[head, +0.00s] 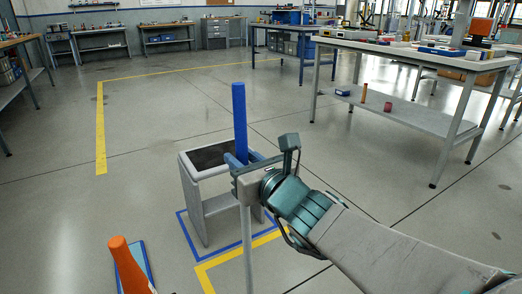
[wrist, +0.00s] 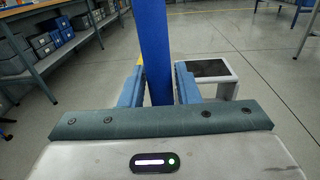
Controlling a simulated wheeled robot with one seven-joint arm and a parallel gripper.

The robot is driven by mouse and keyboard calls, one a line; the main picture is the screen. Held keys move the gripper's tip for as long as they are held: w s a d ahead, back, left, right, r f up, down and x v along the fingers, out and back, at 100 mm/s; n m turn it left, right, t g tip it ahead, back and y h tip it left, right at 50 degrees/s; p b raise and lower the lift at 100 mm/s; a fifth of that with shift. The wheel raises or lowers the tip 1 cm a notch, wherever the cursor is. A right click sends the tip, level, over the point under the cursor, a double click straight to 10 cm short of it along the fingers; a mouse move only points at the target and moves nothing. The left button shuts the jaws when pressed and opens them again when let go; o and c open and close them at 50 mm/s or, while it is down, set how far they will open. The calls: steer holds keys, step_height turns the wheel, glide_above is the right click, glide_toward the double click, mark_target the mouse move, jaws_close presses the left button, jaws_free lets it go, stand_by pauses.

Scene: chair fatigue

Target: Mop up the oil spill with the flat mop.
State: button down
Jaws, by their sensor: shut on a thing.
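The flat mop shows as an upright handle with a blue upper grip (head: 240,115) and a thin grey pole (head: 247,255) running down out of the head view. My gripper (head: 242,164) is shut around the blue grip near its lower end. In the wrist view, the blue handle (wrist: 155,45) stands between the two blue fingers of my gripper (wrist: 160,85). The mop's flat head is out of view. I cannot make out the oil spill in either view.
A grey stand with a dark top (head: 209,157) is just behind the handle, inside blue floor tape. A workbench (head: 400,55) is at the right. The floor (head: 150,180) at left is open.

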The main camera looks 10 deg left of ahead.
steer(key=w+d+p, duration=0.2)
steer(key=w+d, duration=0.7)
steer(key=d, duration=0.5)
steer(key=shift+d, duration=0.3)
stand_by(1.7)
steer(key=w+d+p, duration=0.3)
steer(key=w+d, duration=0.4)
steer(key=d, duration=0.3)
steer(key=shift+w+d+r, duration=0.2)
steer(key=shift+d, duration=0.2)
stand_by(0.8)
step_height(320, 180, up, 9)
steer(key=p, duration=0.7)
stand_by(1.3)
